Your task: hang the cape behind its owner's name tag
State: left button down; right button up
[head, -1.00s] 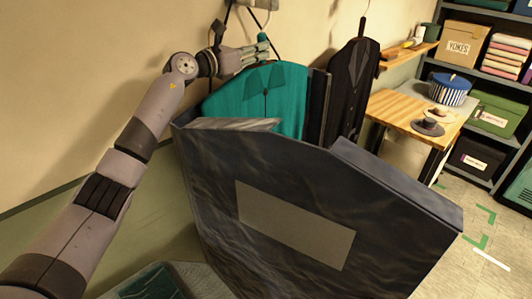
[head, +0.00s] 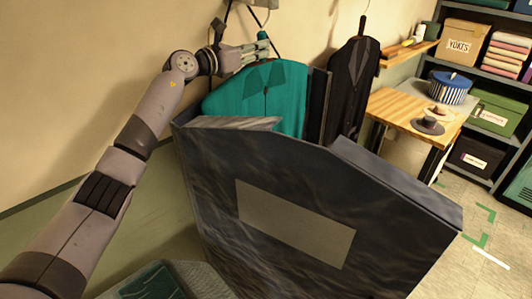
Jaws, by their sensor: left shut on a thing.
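A teal cape (head: 262,98) hangs against the wall behind a dark marbled panel, which hides its lower part. My left gripper (head: 264,50) is just above the cape's collar, shut at the top of its hanger, beside a small teal tip. The fingers partly hide the hold. No readable name tag shows; the panel's face bears a blank grey plate (head: 293,225). My right gripper is not in view.
The dark panel (head: 400,190) fills the middle foreground. A dark garment (head: 352,90) hangs to the right of the cape. Beyond it are a wooden table (head: 395,108) with a striped round box (head: 449,88) and a shelf unit with boxes. Floor at right is clear.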

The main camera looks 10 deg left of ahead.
pick_arm(q)
jog(key=shift+f+b, duration=0.35)
jog(key=shift+f, duration=0.1)
dwell(0.4)
jog(key=shift+r+p, duration=0.8)
jog(key=shift+p, duration=0.05)
jog(key=shift+s+d, duration=0.1)
jog(key=shift+d, duration=0.2)
jog(key=s+d+p, duration=1.1)
jog(key=d, duration=0.5)
jog(key=shift+r+p, duration=0.15)
jog(key=shift+p, duration=0.15)
jog(key=shift+w, duration=0.1)
dwell(1.3)
